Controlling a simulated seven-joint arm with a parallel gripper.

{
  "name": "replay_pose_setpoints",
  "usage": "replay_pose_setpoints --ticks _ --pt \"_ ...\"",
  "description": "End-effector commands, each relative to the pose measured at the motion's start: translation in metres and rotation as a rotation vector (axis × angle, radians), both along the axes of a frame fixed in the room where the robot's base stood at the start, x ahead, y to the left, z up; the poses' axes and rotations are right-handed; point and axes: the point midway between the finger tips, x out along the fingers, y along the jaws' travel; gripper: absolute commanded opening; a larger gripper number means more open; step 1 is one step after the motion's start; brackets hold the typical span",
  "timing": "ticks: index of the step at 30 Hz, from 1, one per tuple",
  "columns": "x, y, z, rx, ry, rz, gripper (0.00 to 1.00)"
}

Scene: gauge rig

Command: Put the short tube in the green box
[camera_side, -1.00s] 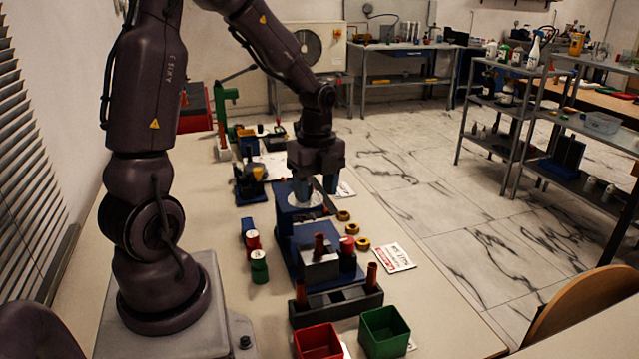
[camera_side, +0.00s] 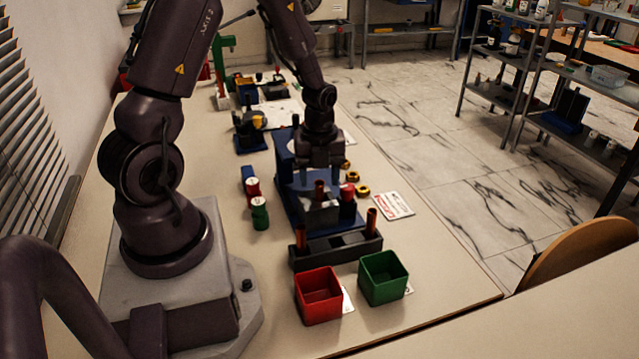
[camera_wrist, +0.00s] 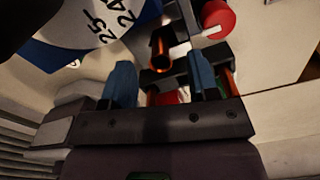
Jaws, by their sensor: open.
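Copper tubes stand in the side view: one (camera_side: 320,190) at the grey block (camera_side: 318,214), one (camera_side: 300,237) and one (camera_side: 371,220) in the dark rack (camera_side: 337,246). I cannot tell for sure which is the short tube. The green box (camera_side: 383,278) stands at the front right, and looks empty. My gripper (camera_side: 321,177) is open and empty, pointing down just behind and above the tube at the grey block. In the wrist view, a copper tube (camera_wrist: 160,52) shows beyond the gap between my blue fingers (camera_wrist: 162,82).
A red box (camera_side: 318,295) stands left of the green box. Red (camera_side: 252,188) and green (camera_side: 260,213) cylinders stand left of the blue base. Brass rings (camera_side: 352,177) and a sign card (camera_side: 394,205) lie to its right. A numbered dial (camera_wrist: 95,25) shows close in the wrist view.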

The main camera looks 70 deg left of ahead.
Motion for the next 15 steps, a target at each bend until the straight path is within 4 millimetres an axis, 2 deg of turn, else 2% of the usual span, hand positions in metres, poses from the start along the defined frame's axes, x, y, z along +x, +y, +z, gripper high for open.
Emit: replay_pose_setpoints --ticks 1,6,15 --pt "0.000 0.000 -0.008 -0.002 0.004 0.000 0.54" --pt "0.000 0.000 -0.022 0.000 0.000 0.000 0.54" --pt "0.000 0.000 -0.026 0.001 -0.001 0.001 0.54"
